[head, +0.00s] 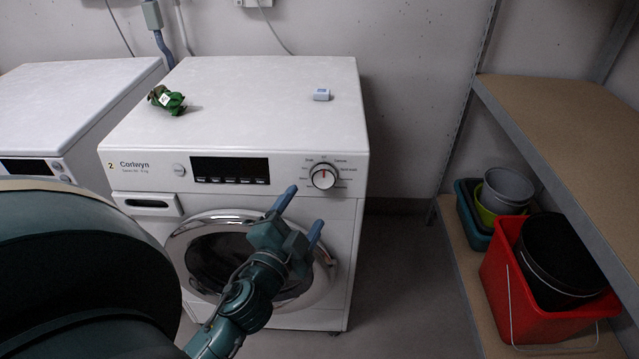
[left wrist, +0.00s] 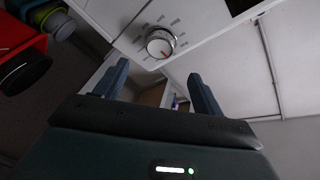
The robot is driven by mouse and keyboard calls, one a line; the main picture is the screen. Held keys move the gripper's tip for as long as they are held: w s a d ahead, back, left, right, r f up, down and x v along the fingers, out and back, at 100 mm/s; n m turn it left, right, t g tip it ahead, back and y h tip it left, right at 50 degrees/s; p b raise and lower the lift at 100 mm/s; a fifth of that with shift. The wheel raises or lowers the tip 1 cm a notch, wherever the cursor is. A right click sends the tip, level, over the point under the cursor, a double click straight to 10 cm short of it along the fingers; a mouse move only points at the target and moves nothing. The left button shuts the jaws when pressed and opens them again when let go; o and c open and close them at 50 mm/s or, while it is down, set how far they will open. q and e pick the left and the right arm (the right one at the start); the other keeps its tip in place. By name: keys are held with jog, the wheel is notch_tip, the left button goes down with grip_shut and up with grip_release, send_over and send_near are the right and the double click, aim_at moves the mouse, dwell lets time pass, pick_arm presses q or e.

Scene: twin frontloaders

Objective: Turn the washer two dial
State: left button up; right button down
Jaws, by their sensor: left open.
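The washer two (head: 240,95) is a white front loader with a yellow "2" label, a dark display and a round glass door. Its dial (head: 323,176) is a round knob with a red mark at the right of the front panel, with printed settings around it. The dial also shows in the left wrist view (left wrist: 161,44), ahead of the fingers. My left gripper (head: 301,210) is open and empty in front of the washer, below and left of the dial, not touching it. The left wrist view also shows its two fingers (left wrist: 158,84) apart. My right gripper is not in view.
A green crumpled item (head: 167,100) and a small pale blue box (head: 321,95) lie on the washer top. Another white machine (head: 75,95) stands at the left. At the right, a shelf (head: 570,130) holds a red bin (head: 520,295) and buckets. The floor between is clear.

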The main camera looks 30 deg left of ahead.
aim_at(323, 179)
pick_arm(q)
jog(key=x, duration=0.8)
jog(key=shift+w+p, duration=0.4)
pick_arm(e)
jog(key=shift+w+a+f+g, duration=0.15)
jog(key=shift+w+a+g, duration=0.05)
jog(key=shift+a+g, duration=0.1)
pick_arm(q)
jog(key=shift+c, duration=0.6)
jog(key=c, duration=0.9)
jog(key=shift+r+p, duration=0.1)
jog(key=shift+p, duration=0.35)
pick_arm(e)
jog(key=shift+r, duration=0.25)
